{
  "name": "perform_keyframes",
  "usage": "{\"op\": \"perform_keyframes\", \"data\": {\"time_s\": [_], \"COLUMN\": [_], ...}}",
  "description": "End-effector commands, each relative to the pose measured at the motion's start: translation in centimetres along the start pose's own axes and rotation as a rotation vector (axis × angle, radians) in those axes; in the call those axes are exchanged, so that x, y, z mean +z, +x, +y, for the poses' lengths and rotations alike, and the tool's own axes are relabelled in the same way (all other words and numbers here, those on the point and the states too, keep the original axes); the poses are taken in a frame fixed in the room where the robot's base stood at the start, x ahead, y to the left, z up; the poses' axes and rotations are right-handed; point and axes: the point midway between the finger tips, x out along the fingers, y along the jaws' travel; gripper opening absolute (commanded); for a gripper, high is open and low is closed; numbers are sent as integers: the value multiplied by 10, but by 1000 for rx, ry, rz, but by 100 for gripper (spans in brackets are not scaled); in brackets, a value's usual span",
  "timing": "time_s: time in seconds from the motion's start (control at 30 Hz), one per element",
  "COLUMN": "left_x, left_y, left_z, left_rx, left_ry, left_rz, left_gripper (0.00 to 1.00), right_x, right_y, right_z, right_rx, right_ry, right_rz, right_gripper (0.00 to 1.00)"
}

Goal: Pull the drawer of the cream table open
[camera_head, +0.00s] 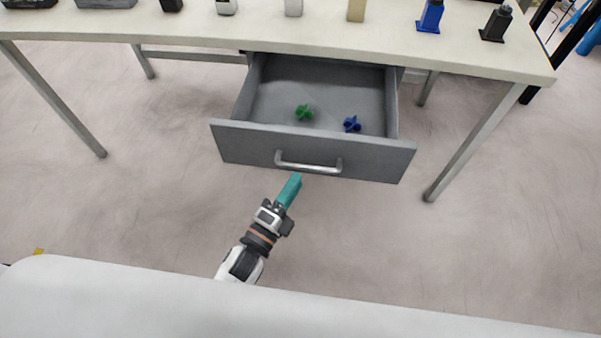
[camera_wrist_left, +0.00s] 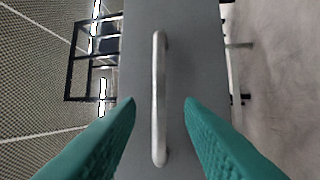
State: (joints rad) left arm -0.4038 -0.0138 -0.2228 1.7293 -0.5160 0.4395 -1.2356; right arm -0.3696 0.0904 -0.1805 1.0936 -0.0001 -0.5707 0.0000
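The grey drawer (camera_head: 240,142) of the cream table (camera_head: 300,38) is pulled out, and its inside shows. It holds a green piece (camera_head: 304,112) and a blue piece (camera_head: 352,124). A silver bar handle (camera_head: 308,167) is on its front. My left gripper (camera_head: 294,180) is just in front of and below the handle in the head view. In the left wrist view, its teal fingers (camera_wrist_left: 160,104) are apart, with the handle (camera_wrist_left: 159,100) showing between and beyond them. The handle does not appear to be gripped. My right gripper is not in view.
Several items stand on the tabletop, including a blue bottle (camera_head: 430,16) and a black bottle (camera_head: 496,24). Metal table legs (camera_head: 478,138) stand on both sides of the drawer. The floor (camera_head: 480,250) in front is clear.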

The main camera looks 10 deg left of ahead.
Motion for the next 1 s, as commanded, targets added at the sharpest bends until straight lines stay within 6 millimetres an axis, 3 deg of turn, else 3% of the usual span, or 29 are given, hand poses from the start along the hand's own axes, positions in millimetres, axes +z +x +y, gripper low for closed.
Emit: {"op": "perform_keyframes", "data": {"time_s": [0.2,0.4,1.0], "left_x": [0,0,0], "left_y": [-48,-72,-77], "left_z": [-1,-1,0], "left_rx": [-4,-3,-1], "left_ry": [0,0,1], "left_rz": [0,0,0], "left_gripper": [34,34,34], "right_x": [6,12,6], "right_y": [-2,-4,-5], "right_z": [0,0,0], "right_rx": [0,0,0], "right_ry": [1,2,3], "right_rz": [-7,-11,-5], "right_gripper": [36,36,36]}}
